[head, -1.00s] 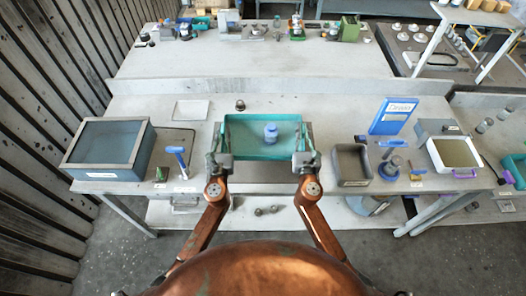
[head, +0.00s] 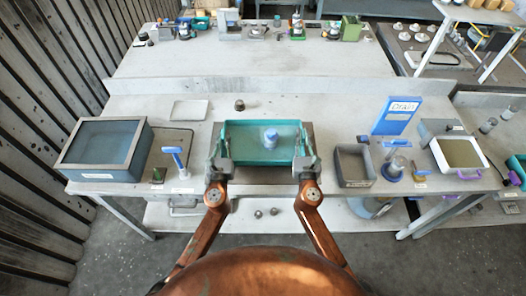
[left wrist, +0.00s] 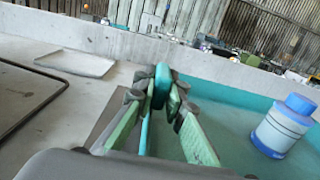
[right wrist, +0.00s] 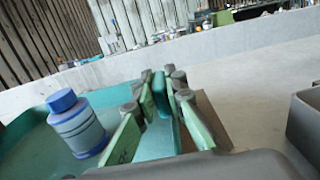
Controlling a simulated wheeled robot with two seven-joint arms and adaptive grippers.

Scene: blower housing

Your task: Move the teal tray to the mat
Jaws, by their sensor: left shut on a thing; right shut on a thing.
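The teal tray (head: 235,152) is in front of me in the head view, with a blue-lidded bottle (head: 271,138) upright inside it. My left gripper (head: 217,148) is shut on the tray's left wall, and this wall shows between its fingers in the left wrist view (left wrist: 160,88). My right gripper (head: 306,148) is shut on the tray's right wall, as the right wrist view (right wrist: 162,96) shows. A flat grey-brown mat (head: 265,174) lies under the tray and shows around its edges. I cannot tell whether the tray touches the mat.
A large grey bin (head: 140,160) and a blue-handled tool (head: 177,158) stand on the left. A small grey bin (head: 354,168), a blue sign (head: 396,116) and a white container (head: 461,153) stand on the right. A pale plate (head: 189,110) and dark knob (head: 239,105) lie behind.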

